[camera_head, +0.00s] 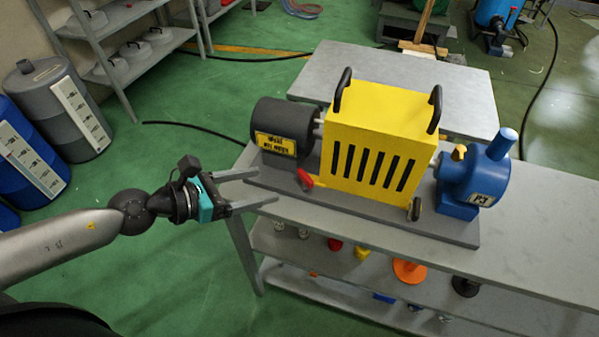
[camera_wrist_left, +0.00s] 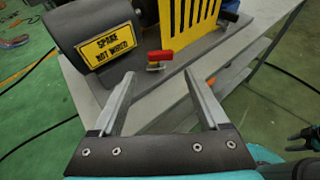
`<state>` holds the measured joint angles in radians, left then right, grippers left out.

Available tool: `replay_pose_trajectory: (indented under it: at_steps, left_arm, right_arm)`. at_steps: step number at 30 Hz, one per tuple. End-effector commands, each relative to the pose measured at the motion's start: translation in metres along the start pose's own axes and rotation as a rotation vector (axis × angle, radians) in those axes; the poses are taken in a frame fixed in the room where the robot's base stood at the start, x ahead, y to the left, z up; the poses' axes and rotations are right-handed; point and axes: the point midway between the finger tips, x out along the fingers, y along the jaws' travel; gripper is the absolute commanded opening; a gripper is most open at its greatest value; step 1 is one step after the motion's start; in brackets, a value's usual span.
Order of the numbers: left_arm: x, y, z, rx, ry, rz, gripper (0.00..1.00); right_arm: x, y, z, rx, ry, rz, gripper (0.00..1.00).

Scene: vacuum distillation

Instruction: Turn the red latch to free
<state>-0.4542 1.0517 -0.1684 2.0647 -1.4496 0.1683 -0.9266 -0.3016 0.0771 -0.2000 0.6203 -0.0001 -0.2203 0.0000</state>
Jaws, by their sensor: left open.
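The red latch (camera_head: 305,179) sits low on the grey base plate, between the dark motor (camera_head: 283,122) and the slotted yellow guard (camera_head: 373,147). In the left wrist view the red latch (camera_wrist_left: 159,57) lies ahead of the fingers, about midway between them, with a light metal part under it. My left gripper (camera_head: 264,187) is open and empty, left of the latch and apart from it. In the left wrist view its two fingers (camera_wrist_left: 165,88) are spread. My right gripper cannot be made out in the head view.
A blue pump (camera_head: 474,180) stands at the right end of the base plate (camera_head: 340,208). The grey table (camera_head: 530,245) has a lower shelf with several coloured parts. Dark and blue drums stand at the left. The green floor left of the table is mostly clear.

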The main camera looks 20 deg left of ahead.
Motion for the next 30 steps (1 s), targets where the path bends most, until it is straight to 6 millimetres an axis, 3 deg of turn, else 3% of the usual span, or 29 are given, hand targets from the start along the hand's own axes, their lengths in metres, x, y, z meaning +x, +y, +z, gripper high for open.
replay_pose_trajectory:
  at_steps: [16, 24, 30]
  left_arm:
    - [0.060, 0.000, 0.003, -0.001, -0.005, 0.000, 0.78]
    - [0.095, 0.000, 0.001, -0.001, -0.003, 0.000, 0.78]
    - [0.107, -0.001, 0.000, 0.000, 0.000, -0.001, 0.78]
  right_arm:
    - [-0.018, 0.002, -0.001, -0.001, -0.001, 0.003, 0.50]
    - [-0.016, 0.003, -0.001, -0.001, 0.000, 0.003, 0.50]
    - [-0.015, 0.003, -0.001, -0.001, 0.000, 0.003, 0.50]
